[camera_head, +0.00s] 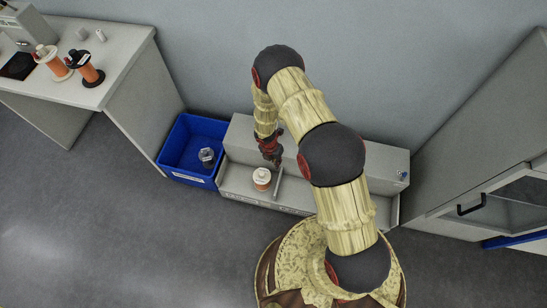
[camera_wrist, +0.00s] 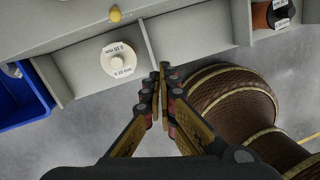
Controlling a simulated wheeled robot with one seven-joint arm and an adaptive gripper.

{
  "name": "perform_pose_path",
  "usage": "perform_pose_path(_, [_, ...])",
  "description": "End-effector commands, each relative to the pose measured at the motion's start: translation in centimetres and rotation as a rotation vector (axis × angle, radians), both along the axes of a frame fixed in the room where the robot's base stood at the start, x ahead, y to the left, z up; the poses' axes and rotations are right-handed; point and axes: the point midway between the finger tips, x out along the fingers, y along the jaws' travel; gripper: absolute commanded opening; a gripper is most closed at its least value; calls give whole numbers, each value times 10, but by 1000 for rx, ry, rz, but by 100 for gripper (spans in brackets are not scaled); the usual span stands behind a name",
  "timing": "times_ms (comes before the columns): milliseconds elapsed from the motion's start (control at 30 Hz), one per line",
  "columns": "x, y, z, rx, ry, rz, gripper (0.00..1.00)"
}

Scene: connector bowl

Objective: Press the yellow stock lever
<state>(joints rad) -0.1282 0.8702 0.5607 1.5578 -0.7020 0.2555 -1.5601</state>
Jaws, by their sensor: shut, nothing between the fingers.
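A small yellow knob (camera_wrist: 115,14), which looks like the stock lever, sits on the grey bench unit (camera_wrist: 60,25) near the top of the wrist view. I cannot make it out in the head view, where my arm covers part of the unit. My gripper (camera_wrist: 163,70) is shut and empty, its fingertips together, below and to the right of the knob in the wrist view and apart from it. In the head view my gripper (camera_head: 275,162) hangs over the unit, close to a divider and a white-topped spool (camera_head: 262,178).
The spool (camera_wrist: 118,58) sits in a bay left of my fingertips. Another orange spool (camera_wrist: 272,14) is at upper right. A blue bin (camera_head: 187,150) holding a dark item stands left of the unit. A table (camera_head: 120,60) with spools is at upper left. A cabinet (camera_head: 440,190) stands right.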

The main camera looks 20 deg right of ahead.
Motion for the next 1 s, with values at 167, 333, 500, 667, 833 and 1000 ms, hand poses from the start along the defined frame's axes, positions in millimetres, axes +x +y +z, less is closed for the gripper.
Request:
perform_pose_path(167, [25, 13, 1, 43, -28, 280, 0])
perform_pose_path(333, [29, 17, 1, 53, -26, 400, 0])
perform_pose_path(500, [29, 17, 1, 51, -23, 427, 0])
perform_pose_path(667, [29, 17, 1, 52, -22, 426, 0])
perform_pose_path(833, [29, 16, -3, 51, -22, 425, 0])
perform_pose_path(1000, [30, 14, -26, 52, -21, 424, 0])
